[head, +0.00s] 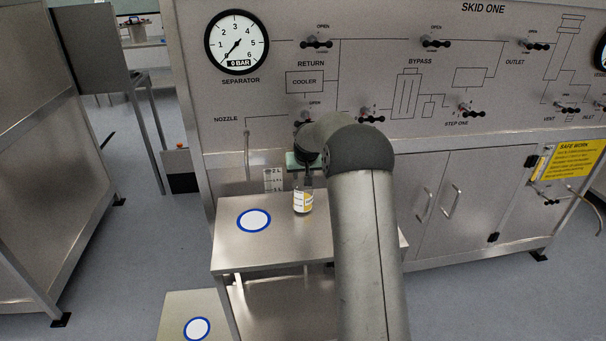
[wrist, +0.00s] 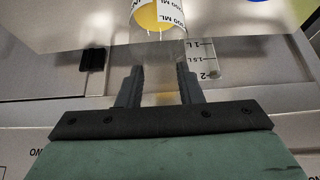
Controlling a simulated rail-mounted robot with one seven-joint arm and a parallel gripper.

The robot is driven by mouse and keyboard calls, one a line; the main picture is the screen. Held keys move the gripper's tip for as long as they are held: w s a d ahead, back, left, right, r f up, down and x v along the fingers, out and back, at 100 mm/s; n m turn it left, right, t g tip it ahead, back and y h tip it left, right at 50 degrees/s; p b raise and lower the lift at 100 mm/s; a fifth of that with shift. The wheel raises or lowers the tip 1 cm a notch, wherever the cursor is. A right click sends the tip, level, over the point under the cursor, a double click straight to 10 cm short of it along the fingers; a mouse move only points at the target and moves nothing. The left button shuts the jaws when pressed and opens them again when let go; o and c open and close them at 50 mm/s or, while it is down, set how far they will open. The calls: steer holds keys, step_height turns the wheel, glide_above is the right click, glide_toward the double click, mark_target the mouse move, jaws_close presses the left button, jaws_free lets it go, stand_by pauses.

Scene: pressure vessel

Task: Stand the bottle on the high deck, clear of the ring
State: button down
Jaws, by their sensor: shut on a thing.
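The bottle (head: 303,201) is clear with a white and yellow label and looks upright. It shows over the high deck (head: 283,248), to the right of the blue ring (head: 254,220) and apart from it in the head view. I cannot tell whether its base touches the deck. My gripper (head: 304,178) is at the bottle's top, partly hidden by my arm. In the wrist view, my gripper's two fingers (wrist: 160,74) are shut on the clear end of the bottle (wrist: 158,20), and part of the ring shows at the top edge.
A lower deck (head: 180,307) with another blue ring (head: 197,328) stands in front at left. The skid panel (head: 280,95) with valves and a gauge (head: 237,42) rises behind the high deck. A thin nozzle pipe (head: 247,155) hangs at its back left. My arm hides the deck's right part.

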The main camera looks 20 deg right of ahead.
steer(key=shift+f, duration=0.4)
steer(key=shift+f, duration=0.15)
steer(key=c, duration=1)
jaws_free()
